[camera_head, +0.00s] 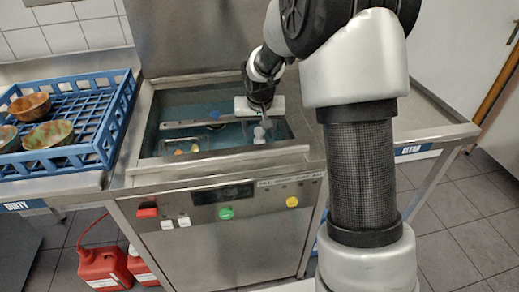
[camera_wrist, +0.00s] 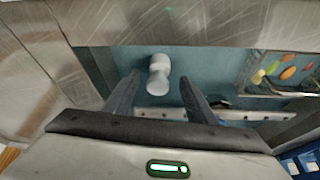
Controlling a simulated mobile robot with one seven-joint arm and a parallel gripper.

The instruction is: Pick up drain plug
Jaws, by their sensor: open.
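The drain plug, a pale grey-white knobbed cylinder (camera_head: 259,134), stands in the sunken basin (camera_head: 150,135) of the steel machine. It also shows in the wrist view (camera_wrist: 158,74), upright against the blue-green basin floor. My gripper (camera_head: 266,124) reaches down into the basin, close to the plug. In the wrist view my gripper (camera_wrist: 159,80) has its two dark fingers spread, with the plug appearing in the gap between their tips. I cannot tell whether the fingertips are level with it. The gripper holds nothing.
A perforated strip (camera_wrist: 180,114) crosses the basin near the fingers. A tray with colourful food scraps (camera_wrist: 283,70) lies beside it. Steel basin walls are close around my gripper. A blue rack (camera_head: 105,95) with several bowls (camera_head: 48,134) stands left; red canisters (camera_head: 103,267) stand below.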

